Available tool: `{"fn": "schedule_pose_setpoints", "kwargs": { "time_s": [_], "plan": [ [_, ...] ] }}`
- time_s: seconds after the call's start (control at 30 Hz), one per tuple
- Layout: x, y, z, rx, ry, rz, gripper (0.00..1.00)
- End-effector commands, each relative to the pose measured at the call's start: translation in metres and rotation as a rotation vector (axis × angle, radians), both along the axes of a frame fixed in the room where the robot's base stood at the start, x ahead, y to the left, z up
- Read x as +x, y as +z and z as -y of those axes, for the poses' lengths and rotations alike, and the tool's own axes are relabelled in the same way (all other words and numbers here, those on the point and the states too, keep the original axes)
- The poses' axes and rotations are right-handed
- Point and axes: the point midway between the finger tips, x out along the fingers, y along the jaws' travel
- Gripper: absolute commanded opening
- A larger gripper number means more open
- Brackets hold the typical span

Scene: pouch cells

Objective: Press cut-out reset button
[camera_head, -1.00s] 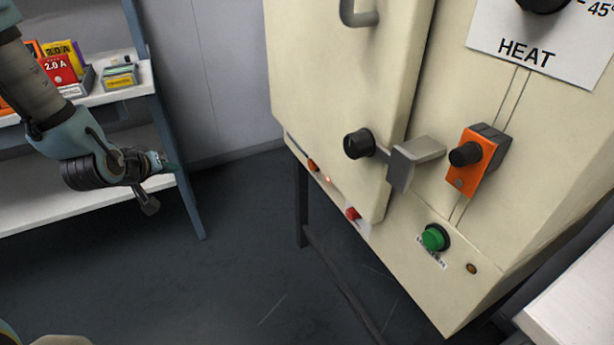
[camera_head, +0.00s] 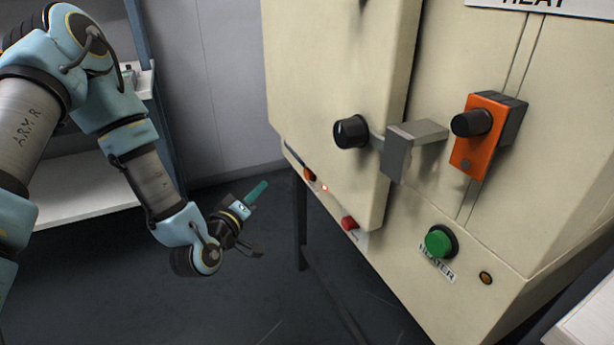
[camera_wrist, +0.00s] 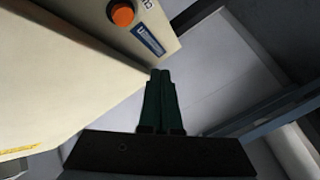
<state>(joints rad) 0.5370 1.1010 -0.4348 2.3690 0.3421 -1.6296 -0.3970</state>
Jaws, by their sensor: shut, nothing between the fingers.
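My gripper (camera_head: 258,188) is shut and empty, its teal fingers pointing up and right toward the cream cabinet. It is left of the cabinet's lower front edge and looks apart from it. In the wrist view its closed fingertips (camera_wrist: 160,76) show below an orange button (camera_wrist: 122,15) beside a blue label (camera_wrist: 148,40). In the head view this orange button (camera_head: 309,174) is at the left end of the lower panel, right of my fingertips. I cannot read which is the cut-out reset.
A green button (camera_head: 439,241) marked HEATER and an amber lamp (camera_head: 485,278) are on the cabinet. A black knob (camera_head: 350,132), a grey latch (camera_head: 412,143) and an orange switch block (camera_head: 482,135) stick out. A shelf (camera_head: 90,195) stands behind my arm. The floor beside the cabinet is clear.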

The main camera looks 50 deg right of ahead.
Motion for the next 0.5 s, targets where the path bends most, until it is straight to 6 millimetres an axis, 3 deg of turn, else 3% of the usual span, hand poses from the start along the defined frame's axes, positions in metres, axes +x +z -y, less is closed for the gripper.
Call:
{"fn": "schedule_pose_setpoints", "kwargs": {
  "time_s": [0.27,0.5],
  "plan": [
    [-0.004,0.000,0.010,0.000,-0.001,0.001,0.00],
    [-0.016,0.001,0.041,0.000,-0.002,0.002,0.00]
  ]
}}
